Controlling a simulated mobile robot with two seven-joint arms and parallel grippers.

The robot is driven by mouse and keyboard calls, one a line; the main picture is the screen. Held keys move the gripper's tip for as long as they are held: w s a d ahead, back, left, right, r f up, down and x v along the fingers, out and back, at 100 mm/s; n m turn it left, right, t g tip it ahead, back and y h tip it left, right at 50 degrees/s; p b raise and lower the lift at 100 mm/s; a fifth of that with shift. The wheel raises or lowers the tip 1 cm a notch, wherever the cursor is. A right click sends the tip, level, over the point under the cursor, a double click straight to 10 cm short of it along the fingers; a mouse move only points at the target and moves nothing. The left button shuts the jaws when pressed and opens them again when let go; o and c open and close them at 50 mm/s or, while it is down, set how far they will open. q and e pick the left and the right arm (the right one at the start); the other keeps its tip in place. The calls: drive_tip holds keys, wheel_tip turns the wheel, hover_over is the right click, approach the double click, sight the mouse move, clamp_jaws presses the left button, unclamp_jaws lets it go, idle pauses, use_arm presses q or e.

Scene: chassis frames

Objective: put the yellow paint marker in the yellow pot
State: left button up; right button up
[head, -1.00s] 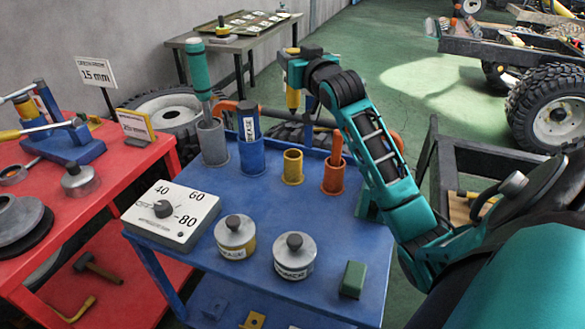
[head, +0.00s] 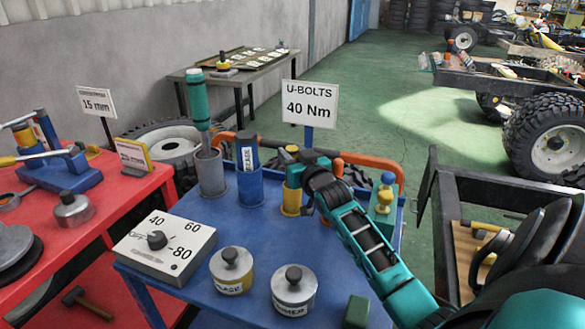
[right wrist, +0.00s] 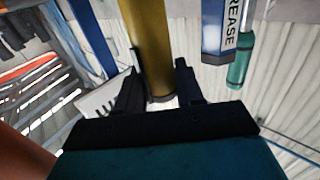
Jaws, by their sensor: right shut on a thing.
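The yellow pot (head: 291,203) stands upright at the back of the blue cart, between the blue pot and the orange pot. My right gripper (head: 293,166) is directly above its mouth, shut on the yellow paint marker (head: 292,148). Only the marker's top shows above the gripper. Its lower part is hidden by the gripper and pot, and appears to be down inside the pot. In the right wrist view a yellow cylinder (right wrist: 150,45) runs between the fingers; I cannot tell there whether it is marker or pot. My left gripper is not in view.
Left of the pot stand a blue pot (head: 250,190) with a grease tube and a grey pot (head: 211,177) with a teal-handled tool. A U-bolts sign (head: 309,104) rises behind. Two lidded tins (head: 231,272) and a dial box (head: 165,248) sit nearer. The cart's middle is clear.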

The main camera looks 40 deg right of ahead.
wheel_tip(320, 180, down, 3)
drive_tip(key=shift+r, duration=0.1)
drive_tip(key=shift+f, duration=0.25)
drive_tip(key=shift+f+b, duration=0.1)
drive_tip(key=shift+b, duration=0.2)
drive_tip(key=o, duration=1)
drive_tip(key=shift+o, duration=0.2)
